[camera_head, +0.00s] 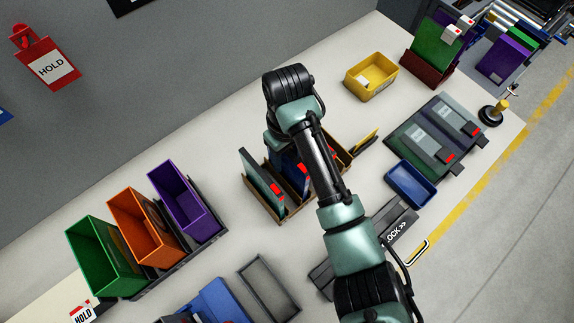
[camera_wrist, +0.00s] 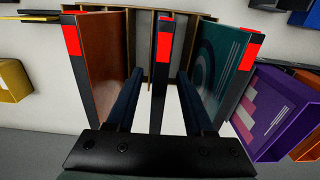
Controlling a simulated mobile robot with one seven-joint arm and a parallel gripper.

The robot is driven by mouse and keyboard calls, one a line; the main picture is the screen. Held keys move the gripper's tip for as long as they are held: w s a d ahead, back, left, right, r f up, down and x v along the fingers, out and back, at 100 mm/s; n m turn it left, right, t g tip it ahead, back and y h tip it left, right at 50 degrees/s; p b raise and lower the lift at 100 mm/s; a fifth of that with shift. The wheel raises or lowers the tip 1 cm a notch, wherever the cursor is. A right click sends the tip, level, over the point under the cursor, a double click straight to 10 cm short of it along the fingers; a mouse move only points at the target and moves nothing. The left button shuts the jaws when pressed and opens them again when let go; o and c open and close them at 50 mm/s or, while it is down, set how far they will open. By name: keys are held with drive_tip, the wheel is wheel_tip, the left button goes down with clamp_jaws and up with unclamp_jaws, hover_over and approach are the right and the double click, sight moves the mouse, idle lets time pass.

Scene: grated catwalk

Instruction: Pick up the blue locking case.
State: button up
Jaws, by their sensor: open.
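A brown divided rack (camera_head: 284,216) stands on the bench and holds several thin upright cases with red latches. A dark blue case (camera_head: 284,166) stands in its middle, partly hidden by my arm. In the wrist view the middle case (camera_wrist: 159,85) shows edge-on as a dark spine with a red top; its blue faces are not clear there. My gripper (camera_wrist: 160,72) is open, with one finger on each side of this middle case. Whether the fingers touch it I cannot tell. The head view hides the gripper behind the arm.
A teal case (camera_head: 260,180) stands beside it in the rack; an orange-brown case (camera_wrist: 104,50) is on the other side, close to the fingers. Green, orange and purple bins (camera_head: 184,203) stand at left, a yellow bin (camera_head: 372,77) behind and a blue tray (camera_head: 411,184) at right.

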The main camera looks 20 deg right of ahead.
sight(287, 166)
drive_tip(key=shift+f+p, duration=0.75)
drive_tip(key=shift+f, duration=2)
drive_tip(key=shift+c, duration=0.3)
drive_tip(key=shift+w, duration=0.1)
clamp_jaws()
